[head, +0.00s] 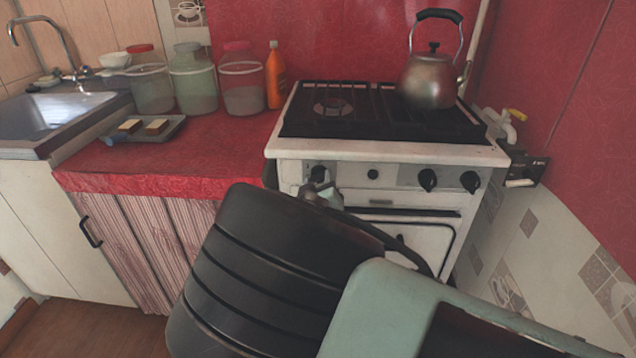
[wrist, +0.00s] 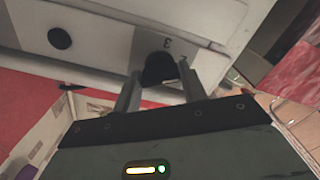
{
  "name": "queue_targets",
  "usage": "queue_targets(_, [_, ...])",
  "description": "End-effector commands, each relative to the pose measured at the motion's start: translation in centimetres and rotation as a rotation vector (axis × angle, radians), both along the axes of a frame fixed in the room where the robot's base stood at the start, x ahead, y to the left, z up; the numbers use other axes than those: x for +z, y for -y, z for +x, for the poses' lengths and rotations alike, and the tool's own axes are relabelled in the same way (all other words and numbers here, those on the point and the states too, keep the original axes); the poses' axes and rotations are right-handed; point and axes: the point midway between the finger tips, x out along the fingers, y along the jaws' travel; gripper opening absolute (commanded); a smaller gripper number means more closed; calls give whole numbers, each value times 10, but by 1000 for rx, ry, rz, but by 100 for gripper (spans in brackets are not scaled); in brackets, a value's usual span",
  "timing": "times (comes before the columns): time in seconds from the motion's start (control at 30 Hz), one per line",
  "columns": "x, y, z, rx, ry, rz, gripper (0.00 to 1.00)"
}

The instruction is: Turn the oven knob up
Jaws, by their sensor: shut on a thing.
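The white stove (head: 385,150) has a front panel with black knobs. My gripper (head: 322,188) is at the left end of this panel in the head view, at the leftmost knob (head: 318,173), which it partly hides. In the wrist view a black knob (wrist: 158,68) sits between the two fingers of my gripper (wrist: 160,78), and the fingers are shut on it. A small round black button (wrist: 60,38) shows to its left there. The knob's exact turn angle is hard to tell.
A kettle (head: 430,80) stands on the right of the hob. Jars (head: 194,85) and an orange bottle (head: 275,80) stand on the red counter (head: 225,135) at left. Two more knobs (head: 427,180) (head: 470,181) are at the panel's right. A tiled wall borders the right side.

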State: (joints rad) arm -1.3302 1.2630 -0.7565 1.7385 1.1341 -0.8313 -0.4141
Motion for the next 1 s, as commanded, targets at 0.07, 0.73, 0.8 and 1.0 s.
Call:
queue_targets(0.07, [-1,-1,-1,2,-2,0,19])
queue_targets(0.73, [0,-1,-19,0,-1,3,64])
queue_targets(0.8, [0,-2,-33,2,-3,2,64])
queue_targets(1.0, [0,-4,-80,3,-3,1,64])
